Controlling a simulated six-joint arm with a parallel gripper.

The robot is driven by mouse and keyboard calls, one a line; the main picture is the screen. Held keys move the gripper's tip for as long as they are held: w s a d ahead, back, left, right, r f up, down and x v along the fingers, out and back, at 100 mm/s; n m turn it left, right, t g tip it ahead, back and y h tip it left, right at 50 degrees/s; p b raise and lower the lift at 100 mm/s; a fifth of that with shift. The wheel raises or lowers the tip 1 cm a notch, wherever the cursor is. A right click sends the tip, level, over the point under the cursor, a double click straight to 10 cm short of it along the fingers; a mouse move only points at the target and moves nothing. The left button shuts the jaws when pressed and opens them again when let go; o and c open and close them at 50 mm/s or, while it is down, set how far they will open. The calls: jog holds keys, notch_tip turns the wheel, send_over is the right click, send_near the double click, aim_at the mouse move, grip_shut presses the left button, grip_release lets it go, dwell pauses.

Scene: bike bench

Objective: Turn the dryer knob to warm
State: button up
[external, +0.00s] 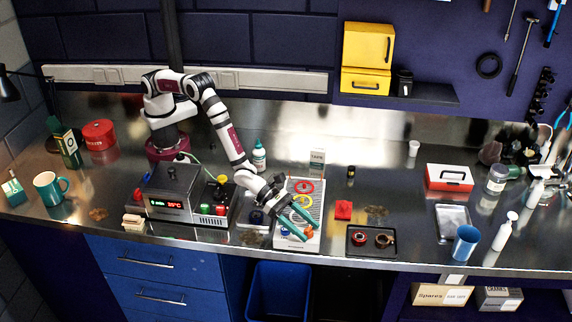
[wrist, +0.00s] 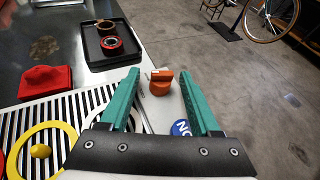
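The dryer is a white slatted panel (external: 312,190) on the bench, with a red ring and a yellow ring on it. In the wrist view its slats (wrist: 60,112) show at left. My gripper (external: 307,235) reaches down over the panel's front end. In the wrist view its teal fingers (wrist: 160,72) are open and empty, and the knob appears between the tips. I cannot tell whether they touch it.
A red block (external: 343,210) and a black tray (external: 357,251) with round parts lie right of the panel. A control box (external: 172,190) with a lit display stands left. A white bottle (external: 259,156) stands behind. The bench's front edge is close to the knob.

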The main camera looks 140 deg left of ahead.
jog(key=shift+s, duration=0.1)
jog(key=v, duration=1.5)
jog(key=shift+s+r, duration=0.2)
jog(key=shift+s, duration=0.05)
